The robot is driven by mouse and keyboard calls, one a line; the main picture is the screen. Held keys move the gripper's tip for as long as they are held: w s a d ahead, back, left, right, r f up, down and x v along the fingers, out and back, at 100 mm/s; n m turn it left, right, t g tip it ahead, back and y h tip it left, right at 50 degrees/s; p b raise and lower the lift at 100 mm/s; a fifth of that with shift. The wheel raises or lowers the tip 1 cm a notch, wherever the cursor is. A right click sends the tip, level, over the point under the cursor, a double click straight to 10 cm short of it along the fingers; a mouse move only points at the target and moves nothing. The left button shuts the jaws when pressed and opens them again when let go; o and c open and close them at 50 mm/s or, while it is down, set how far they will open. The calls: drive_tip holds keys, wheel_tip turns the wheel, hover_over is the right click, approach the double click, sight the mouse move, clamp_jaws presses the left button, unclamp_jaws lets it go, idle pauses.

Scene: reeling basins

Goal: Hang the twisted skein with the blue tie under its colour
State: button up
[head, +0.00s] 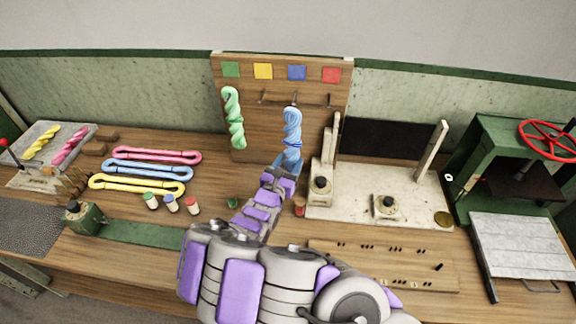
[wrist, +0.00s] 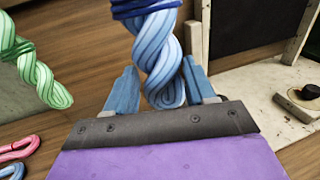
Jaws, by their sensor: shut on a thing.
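A twisted light blue skein with a dark blue tie (head: 292,124) stands upright in front of the wooden board, its top loop at the peg under the blue square (head: 297,73). My gripper (head: 288,160) is shut on its lower end. In the wrist view the blue skein (wrist: 163,62) runs up between the two blue fingers of my gripper (wrist: 163,92), with the dark blue tie at the top edge. I cannot tell whether its loop is over the peg. A green twisted skein (head: 233,118) hangs under the green square (head: 230,69) and shows in the wrist view (wrist: 36,72).
The board (head: 258,115) also bears yellow (head: 263,71) and red (head: 331,75) squares. Pink (head: 157,155), blue (head: 147,169) and yellow (head: 137,185) loops lie left on the bench. A pale stand (head: 350,197) with upright posts is close right of my gripper.

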drive_tip(key=shift+w+a+f+b, duration=0.1)
drive_tip(key=shift+w+a+b, duration=0.1)
drive_tip(key=shift+w, duration=0.3)
drive_tip(key=shift+w+a+f+b, duration=0.1)
drive_tip(key=shift+w+b, duration=0.1)
drive_tip(key=shift+w, duration=0.3)
drive_tip(key=shift+x, duration=0.8)
drive_tip(key=w+f+b, duration=0.1)
drive_tip(key=w+b, duration=0.1)
drive_tip(key=w, duration=0.5)
drive_tip(key=shift+w+f, duration=0.2)
drive_tip(key=shift+w, duration=0.15)
drive_tip(key=shift+d, duration=0.1)
drive_tip(key=o, duration=1.1)
drive_tip(key=shift+o, duration=0.2)
